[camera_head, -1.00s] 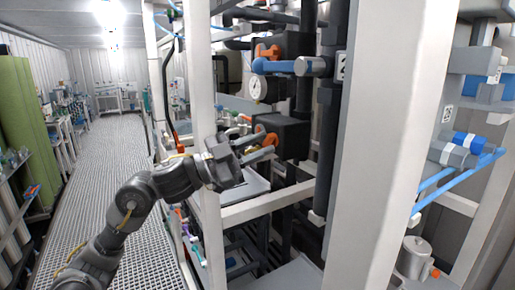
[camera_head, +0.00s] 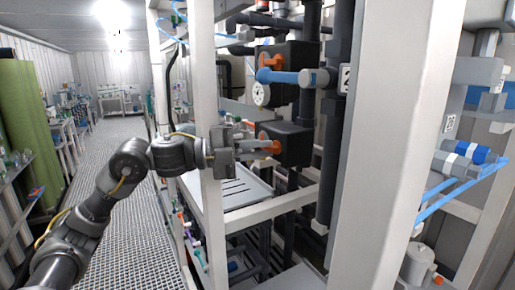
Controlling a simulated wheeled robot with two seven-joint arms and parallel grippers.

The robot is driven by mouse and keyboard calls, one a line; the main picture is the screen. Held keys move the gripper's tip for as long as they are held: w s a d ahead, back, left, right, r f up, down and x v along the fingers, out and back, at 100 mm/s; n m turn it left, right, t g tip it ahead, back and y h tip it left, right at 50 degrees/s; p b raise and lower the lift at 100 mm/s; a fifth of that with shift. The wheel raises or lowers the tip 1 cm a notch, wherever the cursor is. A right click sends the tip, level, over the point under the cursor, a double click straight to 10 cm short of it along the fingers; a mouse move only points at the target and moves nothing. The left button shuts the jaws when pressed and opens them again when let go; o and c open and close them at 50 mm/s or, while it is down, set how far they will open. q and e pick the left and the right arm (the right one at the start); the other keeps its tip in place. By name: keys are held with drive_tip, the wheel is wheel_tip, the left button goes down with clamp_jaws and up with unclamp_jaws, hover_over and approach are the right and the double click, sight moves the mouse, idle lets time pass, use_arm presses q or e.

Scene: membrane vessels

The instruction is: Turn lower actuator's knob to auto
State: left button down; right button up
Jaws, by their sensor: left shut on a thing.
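The lower actuator (camera_head: 293,146) is a black box on the pipework, below a similar upper actuator (camera_head: 297,62). Its orange knob (camera_head: 265,135) faces left, towards my left arm. My left gripper (camera_head: 268,147) reaches in level from the left, with its fingers at the orange knob and shut on it. The fingers hide part of the knob, and its exact setting is too small to read. My right gripper is not in view.
A white frame post (camera_head: 206,90) stands close beside my left wrist, and a wide post (camera_head: 385,150) stands to the right. A round gauge (camera_head: 261,94) and a blue pipe (camera_head: 284,77) sit above the gripper. The grated aisle (camera_head: 120,200) is clear.

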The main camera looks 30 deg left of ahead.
use_arm(q)
drive_tip(key=shift+r+m, duration=0.25)
drive_tip(key=shift+m, duration=0.35)
drive_tip(key=c, duration=1.5)
unclamp_jaws()
drive_tip(key=shift+d+f, duration=0.1)
drive_tip(key=shift+w+d, duration=0.1)
drive_tip(key=shift+w, duration=0.1)
drive_tip(key=shift+f, duration=0.15)
drive_tip(key=b+v, duration=0.5)
drive_tip(key=v, duration=0.6)
drive_tip(key=shift+r+b, duration=0.25)
drive_tip(key=shift+b, duration=0.1)
